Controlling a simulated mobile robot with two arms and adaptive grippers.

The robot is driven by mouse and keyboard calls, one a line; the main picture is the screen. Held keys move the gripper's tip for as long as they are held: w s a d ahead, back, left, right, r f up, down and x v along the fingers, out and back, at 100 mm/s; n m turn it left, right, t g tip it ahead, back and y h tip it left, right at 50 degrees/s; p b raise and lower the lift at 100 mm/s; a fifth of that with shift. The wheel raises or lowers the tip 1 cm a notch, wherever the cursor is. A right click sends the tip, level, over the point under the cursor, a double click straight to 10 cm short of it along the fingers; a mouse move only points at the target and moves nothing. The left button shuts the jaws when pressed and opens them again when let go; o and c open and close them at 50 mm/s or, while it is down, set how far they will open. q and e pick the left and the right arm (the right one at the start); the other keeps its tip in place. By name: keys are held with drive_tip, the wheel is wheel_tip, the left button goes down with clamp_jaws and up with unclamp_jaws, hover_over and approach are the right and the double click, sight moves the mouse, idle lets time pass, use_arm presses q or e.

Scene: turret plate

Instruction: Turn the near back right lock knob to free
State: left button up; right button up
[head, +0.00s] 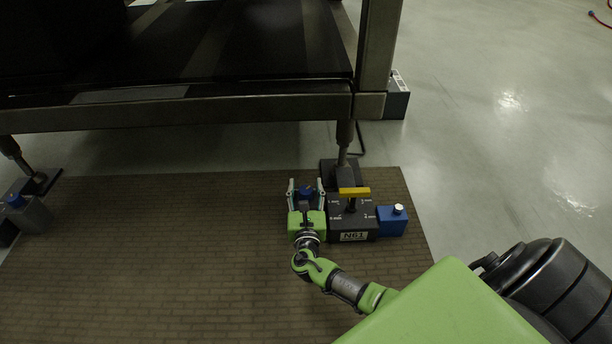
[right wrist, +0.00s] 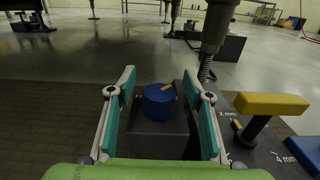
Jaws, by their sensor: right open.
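A round blue knob (head: 306,191) with a yellow mark on its top stands on a dark block beside the labelled black unit. It shows clearly in the right wrist view (right wrist: 158,103). My right gripper (head: 306,183) is open, with one finger on each side of the knob. In the right wrist view the gripper (right wrist: 158,76) has visible gaps between both fingers and the knob. The yellow mark points up and to the right there. My left gripper is not in view.
The black unit (head: 341,226) bears a yellow T-handle (head: 354,191) just right of my gripper. A blue block (head: 391,226) with a pale-topped knob sits at its right. A metal leg (head: 344,138) and the dark frame (head: 230,107) rise behind.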

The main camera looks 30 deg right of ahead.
sight(306, 190)
wheel_tip(306, 190, up, 10)
drive_tip(key=shift+f, duration=0.25)
